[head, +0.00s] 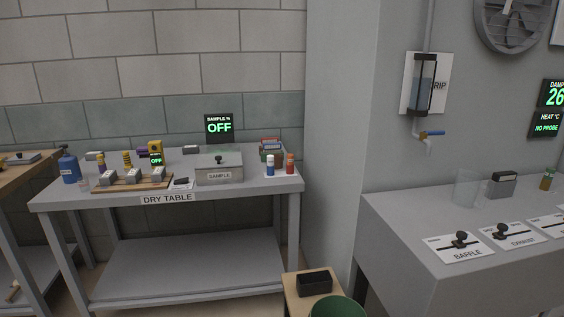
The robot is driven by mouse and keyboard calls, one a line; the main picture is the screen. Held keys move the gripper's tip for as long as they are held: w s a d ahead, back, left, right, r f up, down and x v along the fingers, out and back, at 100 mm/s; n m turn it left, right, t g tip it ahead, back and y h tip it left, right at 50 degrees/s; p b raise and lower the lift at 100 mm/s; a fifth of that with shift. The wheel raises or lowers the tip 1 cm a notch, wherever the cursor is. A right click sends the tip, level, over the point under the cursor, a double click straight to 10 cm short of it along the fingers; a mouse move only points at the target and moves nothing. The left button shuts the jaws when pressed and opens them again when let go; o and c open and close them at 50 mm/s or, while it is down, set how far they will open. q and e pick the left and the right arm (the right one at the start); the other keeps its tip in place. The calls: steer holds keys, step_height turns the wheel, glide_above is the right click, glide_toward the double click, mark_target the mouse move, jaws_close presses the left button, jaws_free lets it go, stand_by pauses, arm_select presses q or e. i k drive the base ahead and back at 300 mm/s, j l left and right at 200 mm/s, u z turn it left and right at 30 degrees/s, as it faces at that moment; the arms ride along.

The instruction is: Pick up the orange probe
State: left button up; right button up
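I cannot make out a clear orange probe. On the dry table (240,190) a small yellow-orange meter (156,145) with a green OFF display stands behind a wooden board. A yellow and black upright piece (127,159) stands left of it. A small orange-red bottle-like item (290,166) stands near the table's right end, beside a blue and white one (270,166). All are small and far off. Neither of my grippers is in view.
A lidded grey SAMPLE box (219,176) sits mid-table; several grey blocks rest on the wooden board (110,186). A grey counter (410,224) with lever plates is at right. A small stand with a black tray (314,283) and a green bin (337,307) are in front.

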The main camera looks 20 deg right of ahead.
mark_target(290, 157)
steer(key=i+j, duration=0.15)
steer(key=j, duration=0.15)
steer(key=i+j+z, duration=0.1)
steer(key=j, duration=0.2)
steer(key=i+j, duration=0.1)
steer(key=j, duration=0.2)
steer(key=i+j+z, duration=0.2)
steer(key=i+j, duration=0.55)
steer(key=i, duration=0.15)
